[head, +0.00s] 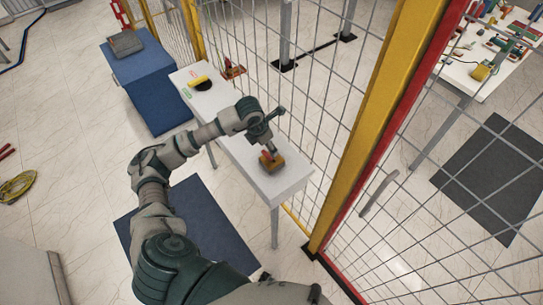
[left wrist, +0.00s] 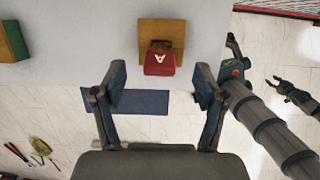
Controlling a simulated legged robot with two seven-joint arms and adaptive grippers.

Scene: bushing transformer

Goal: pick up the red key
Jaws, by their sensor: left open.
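The red key (left wrist: 160,64) is a red block with a white mark, seated at the front of a small orange-brown box (left wrist: 161,35) on the white table. In the head view the box (head: 272,163) sits near the table's near end, with a bit of red at its top. My left gripper (left wrist: 158,73) is open, its two fingers apart on either side of the key in the picture and not visibly touching it. In the head view my left gripper (head: 267,147) is just over the box and partly hides it. A small dark claw at the right of the wrist view may be my right gripper (left wrist: 278,87).
The white table (head: 230,138) stands against a wire fence with a thick yellow post (head: 385,110). A yellow-and-black item (head: 200,84) lies at its far end. A blue cabinet (head: 150,88) stands to the left. A dark blue mat (head: 190,225) lies on the floor.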

